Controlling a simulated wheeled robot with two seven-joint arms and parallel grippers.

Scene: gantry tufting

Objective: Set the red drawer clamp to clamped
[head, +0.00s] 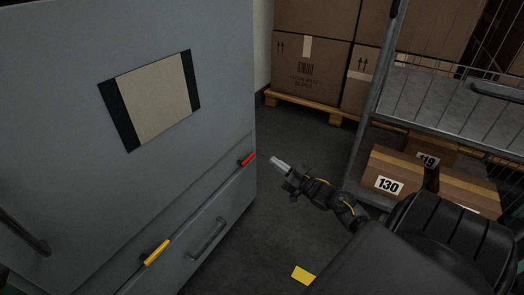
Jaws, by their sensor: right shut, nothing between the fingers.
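The red drawer clamp (247,159) is a small red lever on the grey cabinet (60,90), near its right front edge above the drawer. It lies tilted along the seam over the drawer. My right gripper (274,161) is just right of the red clamp with its tip pointing left toward it. It is shut and looks empty; a small gap shows between it and the clamp in the picture. A yellow clamp (156,252) sits lower left on the same seam. The drawer (190,262) has a grey bar handle (207,237). My left gripper is out of view.
A wire cage trolley (369,110) with boxes (398,178) stands at the right. Stacked cartons (312,72) on a wooden pallet (300,107) are at the back. Dark floor (300,135) lies open between cabinet and trolley, with a yellow patch (303,275) on it.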

